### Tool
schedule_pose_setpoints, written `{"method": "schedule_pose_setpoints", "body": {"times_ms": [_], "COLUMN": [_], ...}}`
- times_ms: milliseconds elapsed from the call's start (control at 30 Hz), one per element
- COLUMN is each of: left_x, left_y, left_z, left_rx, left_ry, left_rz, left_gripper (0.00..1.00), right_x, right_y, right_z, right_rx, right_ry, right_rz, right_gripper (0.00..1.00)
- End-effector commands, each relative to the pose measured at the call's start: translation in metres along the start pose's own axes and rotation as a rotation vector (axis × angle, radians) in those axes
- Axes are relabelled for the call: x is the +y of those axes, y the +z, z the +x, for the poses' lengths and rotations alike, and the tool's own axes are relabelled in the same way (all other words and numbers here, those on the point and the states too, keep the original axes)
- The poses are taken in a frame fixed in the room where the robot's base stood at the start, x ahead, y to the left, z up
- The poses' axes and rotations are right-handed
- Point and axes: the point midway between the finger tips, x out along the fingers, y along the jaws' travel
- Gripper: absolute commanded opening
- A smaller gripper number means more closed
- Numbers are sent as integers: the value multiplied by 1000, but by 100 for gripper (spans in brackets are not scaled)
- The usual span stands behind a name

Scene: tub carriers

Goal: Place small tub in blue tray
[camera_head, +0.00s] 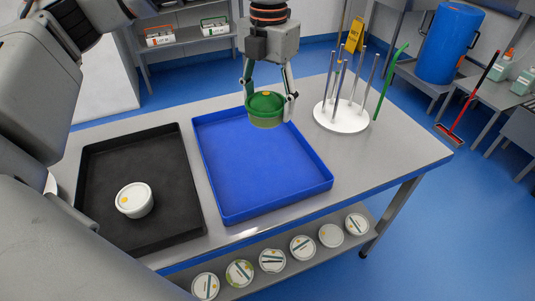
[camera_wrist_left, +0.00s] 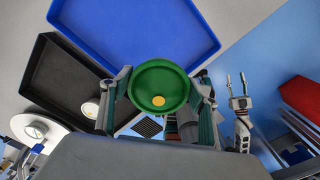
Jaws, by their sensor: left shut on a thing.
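A small tub with a green lid and a yellow dot (camera_head: 265,107) is held by my left gripper (camera_head: 268,98), with one finger on each side. The tub also fills the middle of the left wrist view (camera_wrist_left: 160,88). It is upright and seems raised, overlapping the far rim of the blue tray (camera_head: 325,184) in the head view. The tray looks empty. A white-lidded tub (camera_head: 134,199) sits in the black tray (camera_head: 190,215) to the left. My right gripper (camera_wrist_left: 236,77) shows in the left wrist view, fingers apart and empty.
A round white stand with several upright rods (camera_head: 342,117) is right of the blue tray. Several lidded tubs (camera_head: 272,260) lie on the lower shelf. The table's front right surface (camera_head: 390,155) is clear. A blue drum (camera_head: 449,42) stands behind.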

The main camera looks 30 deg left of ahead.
Motion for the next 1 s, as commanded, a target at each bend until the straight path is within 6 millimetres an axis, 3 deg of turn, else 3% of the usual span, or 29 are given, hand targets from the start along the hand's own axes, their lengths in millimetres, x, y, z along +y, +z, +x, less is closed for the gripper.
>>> {"method": "schedule_pose_setpoints", "body": {"times_ms": [600,1000], "left_x": [0,0], "left_y": [0,1], "left_z": [135,171], "left_rx": [4,3], "left_ry": [-1,0], "left_rz": [1,0], "left_gripper": [34,34], "right_x": [-1,0], "right_y": [-4,-6], "right_z": [-2,-3], "right_rx": [2,2], "right_ry": [-2,-1], "right_rz": [1,1], "right_gripper": [40,40]}}
